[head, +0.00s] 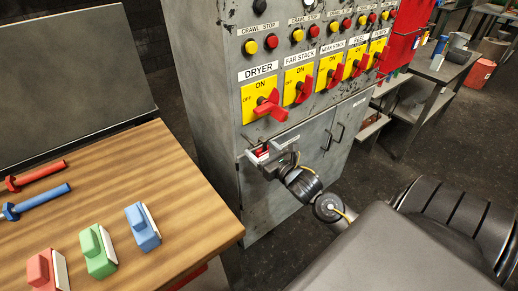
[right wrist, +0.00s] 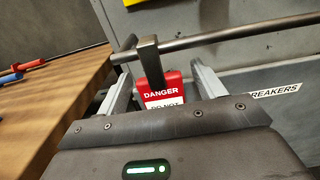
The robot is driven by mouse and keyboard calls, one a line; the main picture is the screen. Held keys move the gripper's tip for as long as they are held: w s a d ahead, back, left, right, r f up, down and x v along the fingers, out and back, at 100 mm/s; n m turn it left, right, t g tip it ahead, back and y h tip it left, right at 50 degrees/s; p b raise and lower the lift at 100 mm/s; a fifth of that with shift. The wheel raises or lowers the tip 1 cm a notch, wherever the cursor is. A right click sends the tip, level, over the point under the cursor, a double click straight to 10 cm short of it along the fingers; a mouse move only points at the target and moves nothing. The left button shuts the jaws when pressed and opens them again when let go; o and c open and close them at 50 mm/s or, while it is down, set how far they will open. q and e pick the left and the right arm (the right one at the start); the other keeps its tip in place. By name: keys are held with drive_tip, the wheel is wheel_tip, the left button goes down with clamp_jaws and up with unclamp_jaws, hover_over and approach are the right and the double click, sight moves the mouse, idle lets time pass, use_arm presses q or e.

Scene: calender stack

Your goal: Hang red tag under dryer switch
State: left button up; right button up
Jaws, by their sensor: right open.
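The red tag (right wrist: 170,82) has a white lower part and reads DANGER; it also shows as a small red patch in the head view (head: 261,151). It is at a grey hook (right wrist: 150,62) on a metal rail (right wrist: 215,38), below the yellow DRYER plate (head: 258,92) with its red switch handle (head: 270,106). The hook overlaps the tag's top; whether it passes through a hole is hard to tell. My right gripper (head: 267,152) is open, with one finger on each side of the tag and visible gaps. My left gripper is not in view.
More switches, such as FAR STACK (head: 298,86), line the grey cabinet (head: 210,90) to the right. A wooden table (head: 110,185) on the left holds red, green and blue blocks (head: 142,228) and red and blue rods (head: 42,198). Cabinet door handles (head: 328,142) stand right of my gripper.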

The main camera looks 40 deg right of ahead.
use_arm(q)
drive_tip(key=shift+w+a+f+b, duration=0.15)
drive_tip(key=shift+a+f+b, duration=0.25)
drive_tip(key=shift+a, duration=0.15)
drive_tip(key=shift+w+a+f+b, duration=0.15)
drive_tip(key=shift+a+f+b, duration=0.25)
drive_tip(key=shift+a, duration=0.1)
use_arm(e)
drive_tip(key=s, duration=0.9)
drive_tip(key=shift+s, duration=0.25)
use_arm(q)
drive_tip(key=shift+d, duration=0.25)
use_arm(e)
drive_tip(key=shift+a, duration=0.1)
